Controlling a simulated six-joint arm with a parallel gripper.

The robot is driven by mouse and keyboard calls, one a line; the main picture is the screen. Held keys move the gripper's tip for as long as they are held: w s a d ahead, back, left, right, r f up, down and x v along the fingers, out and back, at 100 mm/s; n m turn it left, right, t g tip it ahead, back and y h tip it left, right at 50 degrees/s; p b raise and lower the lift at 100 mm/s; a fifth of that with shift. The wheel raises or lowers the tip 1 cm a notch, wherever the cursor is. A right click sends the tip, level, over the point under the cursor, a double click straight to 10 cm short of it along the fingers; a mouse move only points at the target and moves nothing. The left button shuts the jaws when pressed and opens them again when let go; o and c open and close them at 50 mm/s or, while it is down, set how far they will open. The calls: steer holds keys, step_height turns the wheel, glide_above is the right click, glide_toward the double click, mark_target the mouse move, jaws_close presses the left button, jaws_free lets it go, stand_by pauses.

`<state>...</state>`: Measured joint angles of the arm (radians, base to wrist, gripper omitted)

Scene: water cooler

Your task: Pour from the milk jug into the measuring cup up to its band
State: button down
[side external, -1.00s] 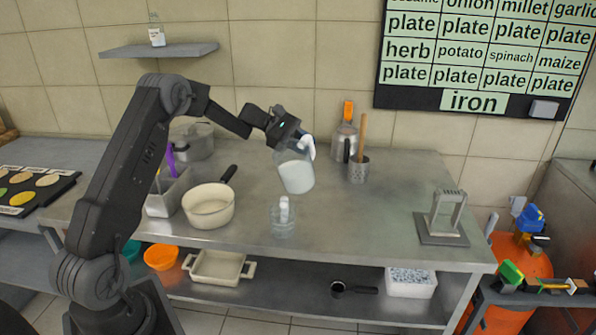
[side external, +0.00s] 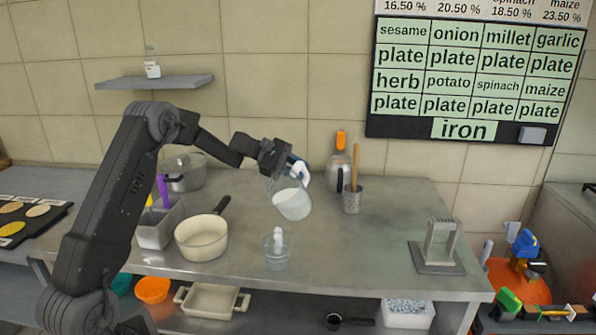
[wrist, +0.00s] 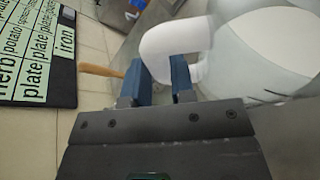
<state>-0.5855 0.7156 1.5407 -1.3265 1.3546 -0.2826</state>
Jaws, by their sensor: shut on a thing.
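The milk jug (side external: 292,204) is clear with white milk inside and a white handle. It hangs in the air above the counter, tilted. My gripper (side external: 294,162) is shut on the jug's handle; in the wrist view the blue fingers (wrist: 167,80) close on the white handle (wrist: 178,45), with the jug body (wrist: 265,50) at the right. The measuring cup (side external: 277,253) is a small clear cup standing on the counter, below and a little left of the jug. A pale upright shape shows at the cup; I cannot tell whether it is a milk stream or a handle. Its band is too small to make out.
A cream saucepan (side external: 201,240) stands left of the cup, beside a grey bin (side external: 155,232). A utensil holder (side external: 352,200) and a steel bottle (side external: 338,172) stand behind at the right. A metal stand (side external: 440,248) is far right. The counter between is clear.

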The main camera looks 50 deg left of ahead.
steer(key=shift+s+d+m+t, duration=0.15)
steer(key=shift+s+m+t, duration=0.3)
steer(key=shift+m, duration=0.35)
steer(key=shift+w, duration=0.1)
steer(key=shift+s+d+r+m+t, duration=0.2)
steer(key=shift+s+m+t, duration=0.35)
steer(key=shift+m, duration=0.25)
steer(key=shift+s+f, duration=0.1)
steer(key=shift+s, duration=0.05)
stand_by(1.3)
steer(key=shift+s+d+m+t, duration=0.1)
steer(key=shift+s+m+t, duration=0.05)
steer(key=shift+m+t, duration=0.2)
stand_by(2.8)
